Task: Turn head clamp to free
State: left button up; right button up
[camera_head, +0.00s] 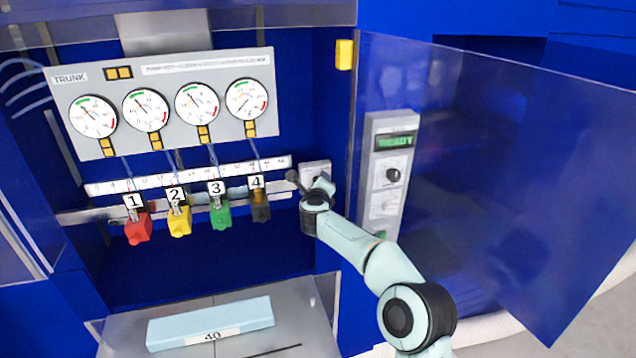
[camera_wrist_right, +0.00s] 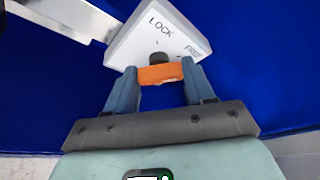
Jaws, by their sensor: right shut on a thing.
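The head clamp is a white plate (camera_wrist_right: 150,30) marked LOCK and FREE with an orange handle (camera_wrist_right: 160,74) on a dark hub. In the right wrist view my right gripper (camera_wrist_right: 162,78) has its two fingers shut on the ends of the orange handle, which lies crosswise below the plate. In the head view the clamp plate (camera_head: 314,170) is on the right inner wall of the blue cabinet, partly hidden by my right gripper (camera_head: 303,182). The handle is hidden there. My left gripper is not in view.
Red (camera_head: 138,229), yellow (camera_head: 180,222), green (camera_head: 220,215) and black (camera_head: 261,206) numbered blocks hang under a gauge panel (camera_head: 165,100). A light blue foam block (camera_head: 210,318) labelled 40 lies below. A control panel (camera_head: 388,170) reads READY. An open door (camera_head: 500,180) stands at right.

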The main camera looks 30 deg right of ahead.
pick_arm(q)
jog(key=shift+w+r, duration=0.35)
pick_arm(e)
jog(key=shift+r+m+y, duration=0.1)
jog(key=shift+m+y, duration=0.2)
jog(key=shift+m, duration=0.2)
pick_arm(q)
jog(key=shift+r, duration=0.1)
pick_arm(e)
jog(key=o, duration=1)
jog(key=shift+o, duration=0.2)
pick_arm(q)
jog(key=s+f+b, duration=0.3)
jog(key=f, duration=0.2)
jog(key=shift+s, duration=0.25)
pick_arm(e)
jog(key=v, duration=1.3)
jog(key=shift+s, duration=0.25)
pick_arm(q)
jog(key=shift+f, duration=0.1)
